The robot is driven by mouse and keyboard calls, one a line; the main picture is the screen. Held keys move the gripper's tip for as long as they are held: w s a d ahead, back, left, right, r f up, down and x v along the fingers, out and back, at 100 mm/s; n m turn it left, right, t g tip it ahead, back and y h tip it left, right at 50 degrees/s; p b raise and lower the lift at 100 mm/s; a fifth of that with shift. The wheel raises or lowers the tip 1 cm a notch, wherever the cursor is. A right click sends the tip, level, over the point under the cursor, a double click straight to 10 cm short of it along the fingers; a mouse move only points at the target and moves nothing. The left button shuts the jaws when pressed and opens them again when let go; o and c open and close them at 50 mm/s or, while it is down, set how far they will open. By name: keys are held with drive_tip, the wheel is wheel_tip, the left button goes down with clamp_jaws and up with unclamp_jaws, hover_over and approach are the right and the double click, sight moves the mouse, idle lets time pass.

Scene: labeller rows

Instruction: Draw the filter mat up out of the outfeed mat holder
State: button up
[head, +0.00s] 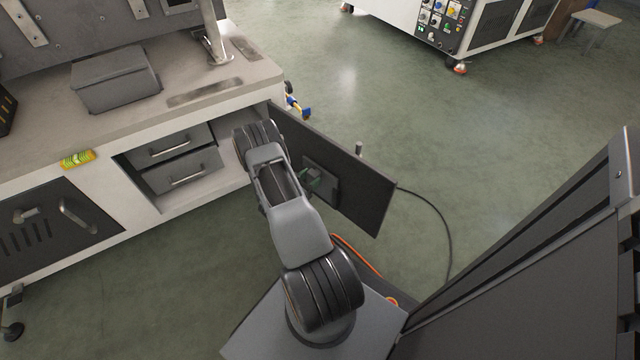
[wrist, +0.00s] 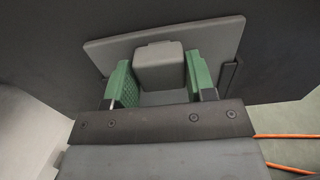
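The filter mat (wrist: 100,50) appears as a flat grey plate with a grey block-shaped grip (wrist: 158,66) on its face. It stands against a dark panel, and its lower edge is at the dark bracket of the holder (wrist: 231,76). My gripper (wrist: 160,82) has its green finger pads on both sides of the grip, with no clear gap at either side; it looks shut on it. In the head view my gripper (head: 314,178) is at the mat (head: 327,190) on the open dark door, partly hidden by my arm. Most of the holder is hidden.
The dark door (head: 365,195) stands out from the white machine cabinet. Two grey drawers (head: 180,170) sit in the open bay to its left. A grey box (head: 115,80) is on the bench top. A black cable (head: 440,215) lies on the floor; the floor beyond the door is clear.

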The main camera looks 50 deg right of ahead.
drive_tip(key=c, duration=0.6)
drive_tip(key=shift+o, duration=0.2)
drive_tip(key=shift+s+r+p, duration=0.1)
drive_tip(key=shift+r+p, duration=5.65)
drive_tip(key=shift+r, duration=1.95)
